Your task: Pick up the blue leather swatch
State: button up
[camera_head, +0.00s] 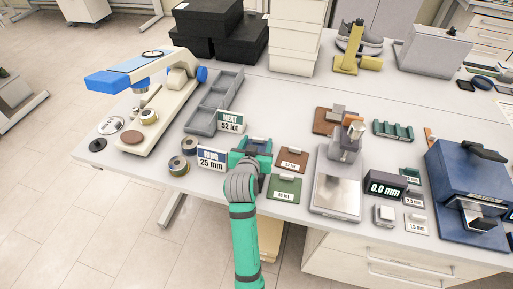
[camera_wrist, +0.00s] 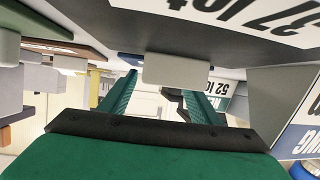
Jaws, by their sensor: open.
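My gripper (camera_head: 251,147) is low over the table, between the 25 mm sign and the brown swatch. In the wrist view the two green fingers of my gripper (camera_wrist: 162,98) are apart. A grey block (camera_wrist: 176,69) shows between the fingers, and I cannot tell whether either finger touches it. Beside the block, a dark panel (camera_wrist: 120,22) carries a white label reading 27 lot, seen upside down. In the head view my gripper and arm mostly hide this spot.
A brown swatch (camera_head: 292,159) and a green swatch (camera_head: 284,188), both with grey blocks, lie close on the right. The 25 mm sign (camera_head: 211,159) and 52 lot sign (camera_head: 231,122) stand left. A grey tray (camera_head: 207,116) lies behind; a scale (camera_head: 337,192) stands further right.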

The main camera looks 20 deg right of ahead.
jog(key=shift+w, duration=0.1)
jog(key=c, duration=1.1)
jog(key=shift+r, duration=0.1)
